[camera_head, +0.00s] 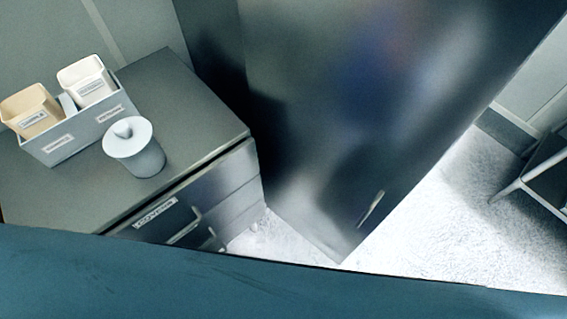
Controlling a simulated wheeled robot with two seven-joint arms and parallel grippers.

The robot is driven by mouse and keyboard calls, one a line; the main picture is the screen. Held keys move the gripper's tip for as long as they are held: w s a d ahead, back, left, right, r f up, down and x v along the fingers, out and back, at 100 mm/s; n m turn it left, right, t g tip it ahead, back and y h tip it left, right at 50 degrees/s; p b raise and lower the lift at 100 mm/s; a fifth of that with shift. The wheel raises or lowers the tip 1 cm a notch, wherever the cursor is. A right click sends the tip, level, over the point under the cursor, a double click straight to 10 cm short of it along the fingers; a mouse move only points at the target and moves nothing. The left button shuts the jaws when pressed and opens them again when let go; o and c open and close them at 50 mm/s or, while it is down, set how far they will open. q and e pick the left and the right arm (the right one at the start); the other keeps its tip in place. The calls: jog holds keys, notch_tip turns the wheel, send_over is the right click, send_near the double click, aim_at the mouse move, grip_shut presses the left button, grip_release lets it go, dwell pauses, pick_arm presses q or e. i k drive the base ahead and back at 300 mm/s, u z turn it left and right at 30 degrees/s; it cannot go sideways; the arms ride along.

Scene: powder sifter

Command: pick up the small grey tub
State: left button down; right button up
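A small grey tub (146,160) stands upright on the dark top of a drawer cabinet (190,101) at the left. It has a wide pale rim with a small heart-like opening or shape at its middle; its inside cannot be made out. It stands just right of a grey divided box (77,136), close to the cabinet's front edge. Neither of my grippers is in view.
The box holds a tan container (29,109) and a white container (88,80), both labelled. A tall dark glossy cabinet (330,130) stands to the right. A blue surface (200,285) fills the bottom. A dark-shelved stand (548,178) is at far right. The cabinet top behind the tub is clear.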

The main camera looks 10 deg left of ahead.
aim_at(150, 162)
jog(key=u, duration=1.55)
